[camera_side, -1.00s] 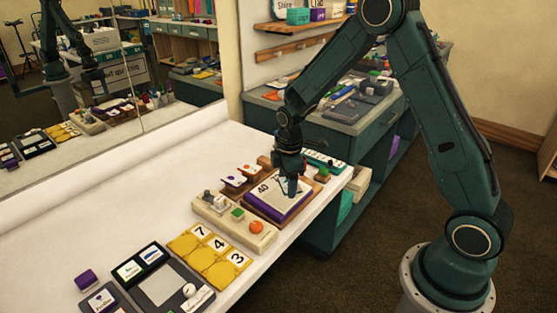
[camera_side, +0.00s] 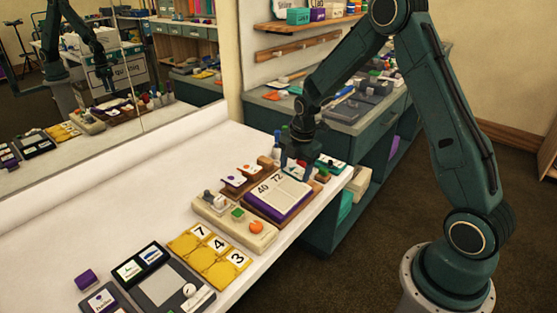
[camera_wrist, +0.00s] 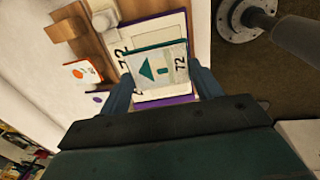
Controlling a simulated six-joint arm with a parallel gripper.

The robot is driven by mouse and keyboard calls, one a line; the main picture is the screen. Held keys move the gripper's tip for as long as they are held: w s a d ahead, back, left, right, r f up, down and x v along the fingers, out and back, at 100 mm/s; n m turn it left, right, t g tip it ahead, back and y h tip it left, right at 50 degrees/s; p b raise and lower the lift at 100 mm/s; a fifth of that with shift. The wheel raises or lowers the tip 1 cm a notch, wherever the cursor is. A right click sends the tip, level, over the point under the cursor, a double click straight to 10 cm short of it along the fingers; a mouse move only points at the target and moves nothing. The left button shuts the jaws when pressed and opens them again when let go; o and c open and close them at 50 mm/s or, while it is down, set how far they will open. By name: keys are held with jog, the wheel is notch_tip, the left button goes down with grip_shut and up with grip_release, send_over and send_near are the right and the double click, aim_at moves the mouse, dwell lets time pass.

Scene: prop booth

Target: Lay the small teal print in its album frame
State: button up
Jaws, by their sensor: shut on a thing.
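My gripper (camera_side: 297,163) is above the far end of the open album (camera_side: 268,203), which has pale pages, a purple edge and the numbers 40 and 72. In the wrist view, my gripper (camera_wrist: 164,80) has its two blue fingers on either side of the small teal print (camera_wrist: 160,68). The print is a pale card with a teal triangle, a teal edge and 72 at its side. It overlaps the album page (camera_wrist: 122,83) beneath it and hides part of that page. I cannot tell the gap between print and page. The print is not clear in the side view.
A cream block with an orange ball (camera_side: 256,228) and yellow number tiles (camera_side: 212,258) stand nearer the camera. Small cards on a brown stand (camera_side: 238,178) are left of the album. A teal-topped tray (camera_side: 331,164) lies behind. The white table is clear at left.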

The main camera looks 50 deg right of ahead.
aim_at(291, 189)
jog(key=shift+f, duration=0.2)
jog(key=shift+w+f, duration=0.2)
jog(key=shift+f, duration=1.1)
jog(key=shift+w+f, duration=0.2)
jog(key=shift+f, duration=1.05)
jog(key=o, duration=1)
jog(key=shift+o, duration=0.2)
notch_tip(291, 189, up, 14)
jog(key=s, duration=0.2)
jog(key=shift+f, duration=0.2)
